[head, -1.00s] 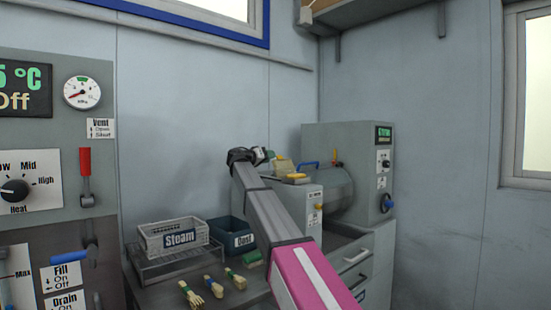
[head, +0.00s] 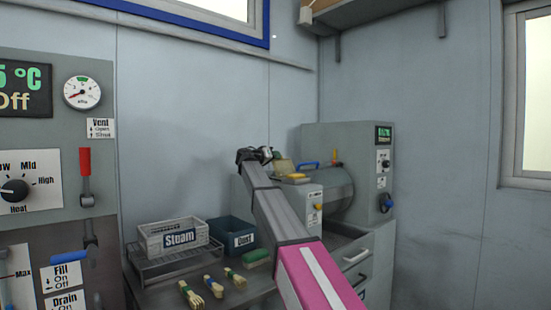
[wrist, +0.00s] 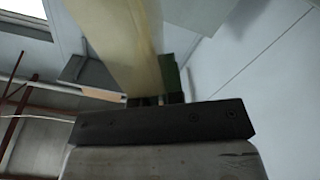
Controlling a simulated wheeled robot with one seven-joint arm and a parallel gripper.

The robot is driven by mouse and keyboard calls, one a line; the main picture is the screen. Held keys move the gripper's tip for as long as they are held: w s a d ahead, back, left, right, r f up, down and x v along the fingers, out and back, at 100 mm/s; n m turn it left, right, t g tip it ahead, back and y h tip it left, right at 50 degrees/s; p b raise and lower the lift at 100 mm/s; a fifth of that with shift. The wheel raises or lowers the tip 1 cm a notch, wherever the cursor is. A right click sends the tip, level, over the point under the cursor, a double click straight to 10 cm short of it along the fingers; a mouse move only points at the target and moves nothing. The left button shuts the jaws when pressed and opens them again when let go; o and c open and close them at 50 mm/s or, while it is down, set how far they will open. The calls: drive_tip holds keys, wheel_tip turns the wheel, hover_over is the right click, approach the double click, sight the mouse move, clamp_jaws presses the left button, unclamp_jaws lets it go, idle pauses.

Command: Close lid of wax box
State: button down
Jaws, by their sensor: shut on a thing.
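The wax box (head: 297,178) sits on top of a grey machine beside the press drum, with yellow showing at its top. Its greenish-yellow lid (head: 283,167) stands raised at the back of the box, so the box is open. My gripper (head: 266,154) is beside the raised lid, at its left in the head view. In the wrist view a cream slab (wrist: 118,42) and a green part (wrist: 170,76) are right at my gripper (wrist: 156,98). The gripper appears shut on the lid's edge. The fingertips and exact contact are mostly hidden.
A crate marked Steam (head: 175,237) stands on a rack, next to a dark bin marked Dust (head: 235,232). Several brushes (head: 213,284) and a green block (head: 258,257) lie on the bench. The grey drum machine (head: 345,165) stands close to the right of the box.

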sight(303, 186)
drive_tip(key=shift+s+r, duration=0.1)
